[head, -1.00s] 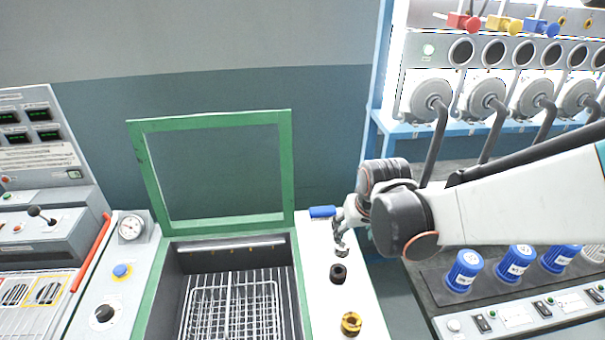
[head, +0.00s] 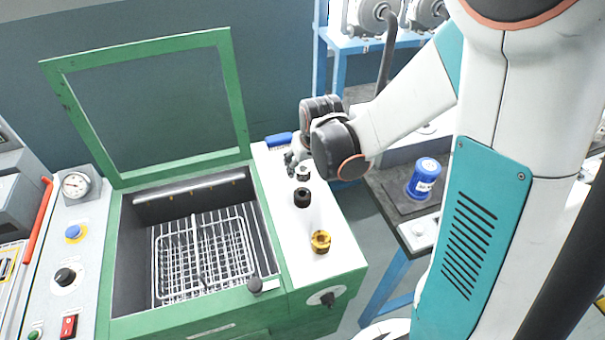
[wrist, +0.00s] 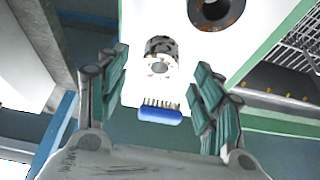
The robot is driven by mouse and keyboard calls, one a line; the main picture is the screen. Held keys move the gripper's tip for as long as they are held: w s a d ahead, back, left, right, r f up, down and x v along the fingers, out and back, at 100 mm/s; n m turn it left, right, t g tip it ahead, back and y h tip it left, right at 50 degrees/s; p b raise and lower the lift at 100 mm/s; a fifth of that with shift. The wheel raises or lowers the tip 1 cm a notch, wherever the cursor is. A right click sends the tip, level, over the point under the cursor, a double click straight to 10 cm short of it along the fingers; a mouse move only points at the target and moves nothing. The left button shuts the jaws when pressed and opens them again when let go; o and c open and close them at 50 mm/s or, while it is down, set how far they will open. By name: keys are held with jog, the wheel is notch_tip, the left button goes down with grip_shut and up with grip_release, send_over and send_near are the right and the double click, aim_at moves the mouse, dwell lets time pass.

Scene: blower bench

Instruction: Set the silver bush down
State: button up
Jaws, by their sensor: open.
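The silver bush (wrist: 161,56) stands on the white top beside the green-framed tank. In the wrist view it lies between and a little beyond the fingers of my gripper (wrist: 164,92), which are spread wide with clear gaps on both sides. In the head view the silver bush (head: 303,172) shows just below my gripper (head: 292,162), partly close against the fingers. Nothing is held.
A black bush (head: 302,197) and a brass bush (head: 320,241) stand on the same white top (head: 283,216). A blue brush (head: 278,140) lies at its far end. The open tank with a wire basket (head: 205,256) is to the left.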

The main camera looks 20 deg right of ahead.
aim_at(304, 168)
jog(key=b+x, duration=0.1)
jog(key=x, duration=0.2)
jog(key=shift+w+f, duration=0.25)
jog(key=shift+f, duration=0.1)
jog(key=shift+r, duration=0.1)
grip_shut()
jog(key=shift+r, duration=0.1)
notch_tip(304, 168, up, 20)
jog(key=p, duration=0.7)
